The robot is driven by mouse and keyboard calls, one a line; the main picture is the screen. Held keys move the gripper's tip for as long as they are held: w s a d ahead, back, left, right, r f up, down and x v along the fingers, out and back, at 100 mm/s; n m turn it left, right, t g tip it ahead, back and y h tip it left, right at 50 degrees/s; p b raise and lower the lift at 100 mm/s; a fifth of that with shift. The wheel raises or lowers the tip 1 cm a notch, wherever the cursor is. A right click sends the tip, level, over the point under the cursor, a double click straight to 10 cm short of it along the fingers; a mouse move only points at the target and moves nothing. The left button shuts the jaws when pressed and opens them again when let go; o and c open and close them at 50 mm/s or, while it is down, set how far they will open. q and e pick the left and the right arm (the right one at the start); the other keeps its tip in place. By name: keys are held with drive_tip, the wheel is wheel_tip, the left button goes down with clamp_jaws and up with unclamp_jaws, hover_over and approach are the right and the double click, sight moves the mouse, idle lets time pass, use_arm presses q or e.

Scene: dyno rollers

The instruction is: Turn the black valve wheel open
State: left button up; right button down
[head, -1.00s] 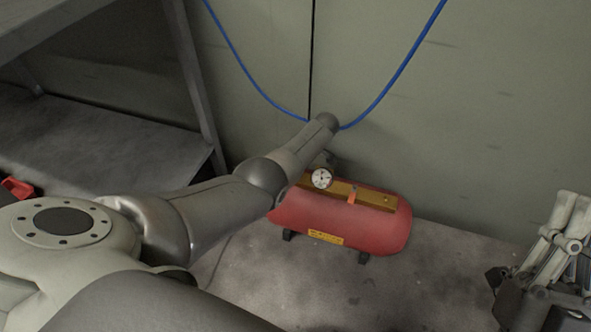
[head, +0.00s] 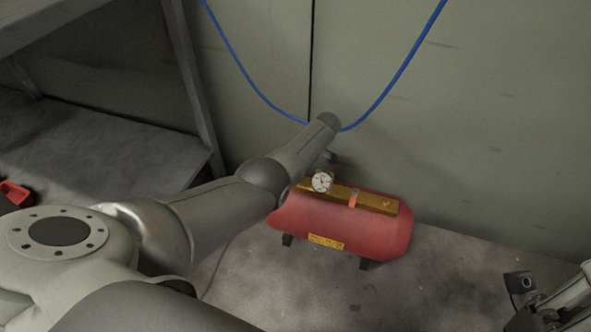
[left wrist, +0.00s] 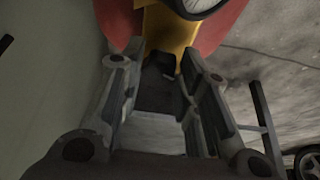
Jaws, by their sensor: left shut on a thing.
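The black valve wheel (left wrist: 159,64) shows only as a dark piece between my left fingers in the left wrist view, against the brass manifold (left wrist: 166,32). My left gripper (left wrist: 158,82) is shut on it. In the head view my left arm hides the wheel and most of that gripper. The manifold (head: 375,202) lies along the top of a red tank (head: 345,225). A white round gauge (head: 321,182) stands at its left end. My right gripper (head: 545,300) is partly in view at the bottom right, cut off by the frame edge. Its jaws cannot be made out.
An orange-red lever piece (head: 353,198) sits on the manifold, right of the gauge. A blue hose (head: 400,75) hangs in a loop on the wall behind. A grey metal shelf (head: 100,140) stands at the left. The floor right of the tank is clear.

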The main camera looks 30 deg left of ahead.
use_arm(q)
drive_tip(key=o, duration=1)
drive_tip(key=v, duration=1.2)
